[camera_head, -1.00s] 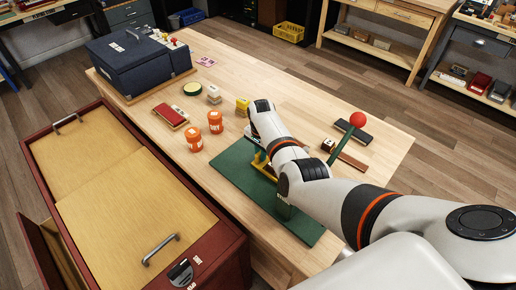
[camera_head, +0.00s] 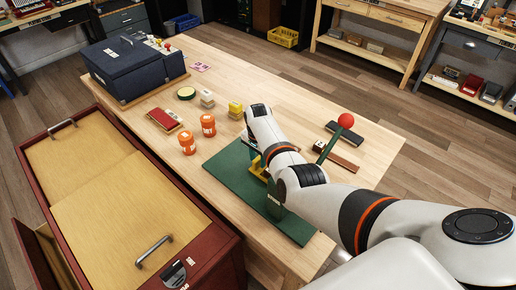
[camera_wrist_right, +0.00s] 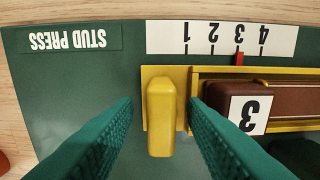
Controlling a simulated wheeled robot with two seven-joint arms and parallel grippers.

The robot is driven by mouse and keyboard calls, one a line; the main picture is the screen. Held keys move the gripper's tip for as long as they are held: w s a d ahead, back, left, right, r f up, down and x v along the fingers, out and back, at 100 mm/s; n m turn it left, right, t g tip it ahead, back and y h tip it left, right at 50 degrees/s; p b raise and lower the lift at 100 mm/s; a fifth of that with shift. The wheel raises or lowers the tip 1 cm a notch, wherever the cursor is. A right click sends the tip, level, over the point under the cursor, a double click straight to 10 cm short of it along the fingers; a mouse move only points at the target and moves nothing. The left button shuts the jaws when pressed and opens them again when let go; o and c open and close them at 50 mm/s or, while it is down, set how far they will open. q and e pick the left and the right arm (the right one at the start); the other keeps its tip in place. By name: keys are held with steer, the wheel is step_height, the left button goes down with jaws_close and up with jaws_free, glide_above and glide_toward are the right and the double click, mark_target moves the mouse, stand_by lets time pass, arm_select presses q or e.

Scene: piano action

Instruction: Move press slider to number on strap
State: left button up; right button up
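The green stud press (camera_head: 232,178) lies on the bench in the head view, with a green lever topped by a red ball (camera_head: 346,120). In the right wrist view, its base (camera_wrist_right: 70,80) carries a white scale (camera_wrist_right: 200,37) numbered 1 to 4. A red pointer (camera_wrist_right: 239,58) sits at the 3 mark. A brown strap (camera_wrist_right: 290,105) with a white label reading 3 (camera_wrist_right: 250,113) lies in a yellow-edged channel. The yellow slider knob (camera_wrist_right: 160,115) stands between the green fingers of my right gripper (camera_wrist_right: 161,105), which are open with a gap on each side. My left gripper is out of view.
A dark blue case (camera_head: 135,68) sits at the far left end. A red cabinet (camera_head: 215,262) stands close to the bench's left side.

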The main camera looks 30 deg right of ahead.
step_height(320, 180, up, 11)
steer(key=shift+r, duration=0.2)
steer(key=shift+s, duration=0.1)
stand_by(0.4)
